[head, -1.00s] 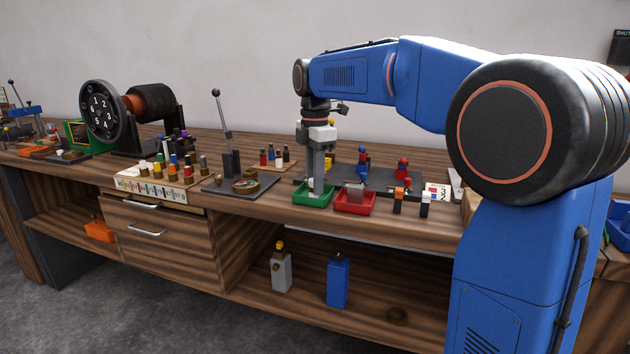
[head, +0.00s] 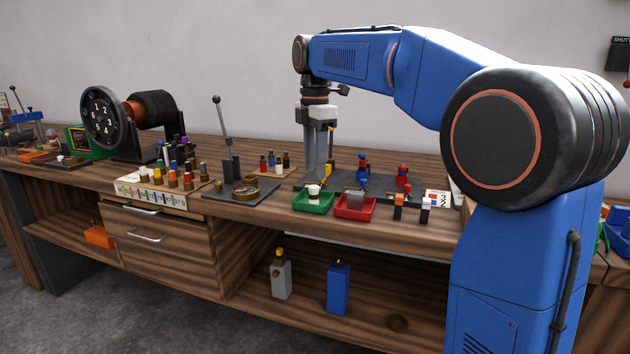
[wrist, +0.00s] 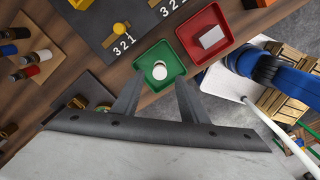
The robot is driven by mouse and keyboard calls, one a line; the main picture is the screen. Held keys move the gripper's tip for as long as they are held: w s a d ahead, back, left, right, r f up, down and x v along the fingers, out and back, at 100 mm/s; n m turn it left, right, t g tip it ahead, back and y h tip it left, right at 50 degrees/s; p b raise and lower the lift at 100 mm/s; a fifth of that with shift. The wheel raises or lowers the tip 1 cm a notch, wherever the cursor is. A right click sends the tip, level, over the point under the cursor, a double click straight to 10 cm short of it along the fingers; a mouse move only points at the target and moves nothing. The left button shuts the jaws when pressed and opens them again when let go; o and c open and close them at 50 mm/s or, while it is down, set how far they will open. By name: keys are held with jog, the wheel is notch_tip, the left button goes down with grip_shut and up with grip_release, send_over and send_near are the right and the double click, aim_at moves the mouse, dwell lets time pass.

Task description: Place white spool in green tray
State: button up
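The white spool (head: 314,190) stands in the green tray (head: 313,208) near the front edge of the bench. In the wrist view the spool (wrist: 159,70) shows its round white top, inside the walls of the green tray (wrist: 148,55). My gripper (head: 317,172) points down behind and above the tray in the head view. In the wrist view my gripper's fingers (wrist: 157,86) are spread apart, with nothing between them. They are clear of the spool.
A red tray (head: 355,213) with a pale block stands right of the green tray. A grey plate (head: 375,187) with red and blue pieces lies behind. A small board (head: 272,170) of spools and a lever stand (head: 240,190) are to the left.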

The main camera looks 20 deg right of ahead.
aim_at(315, 187)
jog(key=shift+r, duration=2.8)
jog(key=s+d+f+m+t, duration=0.2)
jog(key=s+d+f+m, duration=0.1)
jog(key=s+f+m, duration=0.7)
jog(key=s+d+f+m+t, duration=0.2)
jog(key=s+f+m, duration=0.7)
jog(key=s+f, duration=1)
jog(key=s+d, duration=0.1)
jog(key=s, duration=0.3)
jog(key=shift+s+d+f+m+t, duration=0.2)
jog(key=shift+s+d+m+t, duration=0.1)
jog(key=shift+m+t, duration=0.1)
